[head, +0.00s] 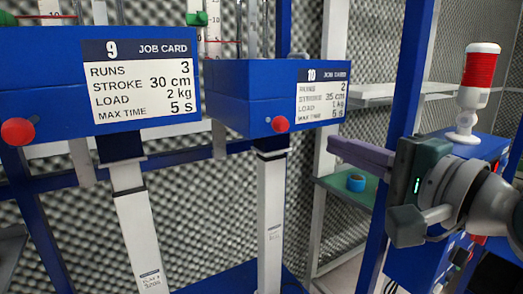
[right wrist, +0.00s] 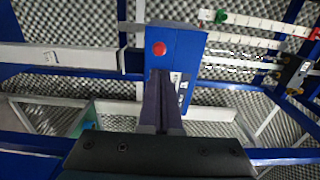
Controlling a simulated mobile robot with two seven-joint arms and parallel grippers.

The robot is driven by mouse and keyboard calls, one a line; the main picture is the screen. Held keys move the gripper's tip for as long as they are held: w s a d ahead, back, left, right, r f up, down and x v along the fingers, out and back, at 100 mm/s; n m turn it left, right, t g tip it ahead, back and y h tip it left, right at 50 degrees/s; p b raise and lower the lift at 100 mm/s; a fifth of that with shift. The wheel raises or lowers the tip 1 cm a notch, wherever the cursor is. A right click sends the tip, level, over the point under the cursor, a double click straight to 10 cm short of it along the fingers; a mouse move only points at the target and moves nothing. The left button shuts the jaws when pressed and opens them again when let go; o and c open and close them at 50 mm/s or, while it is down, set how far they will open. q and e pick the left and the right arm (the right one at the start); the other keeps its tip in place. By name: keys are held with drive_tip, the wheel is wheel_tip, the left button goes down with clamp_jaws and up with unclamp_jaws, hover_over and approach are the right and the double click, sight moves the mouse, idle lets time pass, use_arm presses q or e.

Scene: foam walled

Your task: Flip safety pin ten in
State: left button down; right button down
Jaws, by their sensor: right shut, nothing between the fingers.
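Station 10 is a blue box (head: 235,100) on a white post, with a job card (head: 322,95) marked 10. A round red knob (head: 280,125) sits at its lower front corner. This knob also shows in the right wrist view (right wrist: 158,48), just beyond the fingertips. I cannot tell whether this knob is the safety pin itself. My right gripper (head: 332,143) is shut and empty, with its purple fingers pointing left toward the knob. It is to the right of the knob and apart from it in the head view. My left gripper is out of view.
Station 9, a blue box (head: 45,75) with its own red knob (head: 18,131), stands at the left. A blue upright (head: 398,80) is behind my right gripper. A red and white beacon (head: 478,80) stands on a blue cabinet at the right.

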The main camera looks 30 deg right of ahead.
drive_tip(key=shift+s+d, duration=0.1)
drive_tip(key=shift+s, duration=1.4)
drive_tip(key=s+a+f+n+g+y+p, duration=0.25)
drive_tip(key=s+a+f+n+g, duration=0.35)
drive_tip(key=a+n, duration=0.4)
drive_tip(key=s+f+n+g+h+p, duration=0.4)
drive_tip(key=s+n+g, duration=0.45)
drive_tip(key=s, duration=0.45)
wheel_tip(320, 180, up, 36)
drive_tip(key=p, duration=3.6)
drive_tip(key=shift+d+r, duration=0.25)
